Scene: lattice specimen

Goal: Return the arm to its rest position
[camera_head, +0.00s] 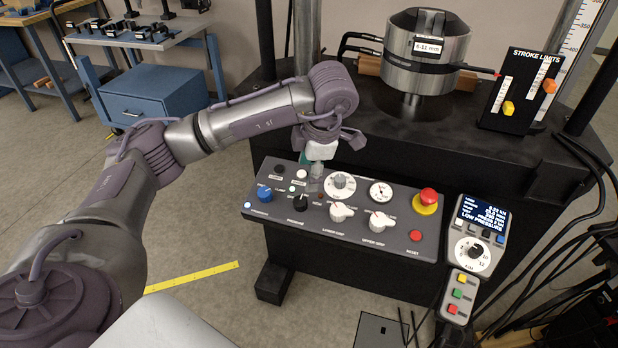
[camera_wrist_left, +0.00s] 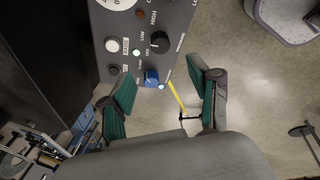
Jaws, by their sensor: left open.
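My left arm (camera_head: 255,113) comes in from the left and reaches over the control panel (camera_head: 345,240). In the left wrist view, the open left gripper (camera_wrist_left: 164,88) shows two spread fingers with green pads and nothing held. The blue knob (camera_wrist_left: 151,78) appears between the fingers there, beyond the tips. Whether the fingers touch the panel is hard to tell. My right gripper is not in view.
A testing machine with a metal cylinder (camera_head: 425,72) stands behind the panel. A red emergency button (camera_head: 428,197) and a handset (camera_head: 470,245) are at the right. A stroke limits board (camera_head: 521,92) stands at back right. A blue cabinet (camera_head: 155,98) is at back left. Open floor lies left of the panel.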

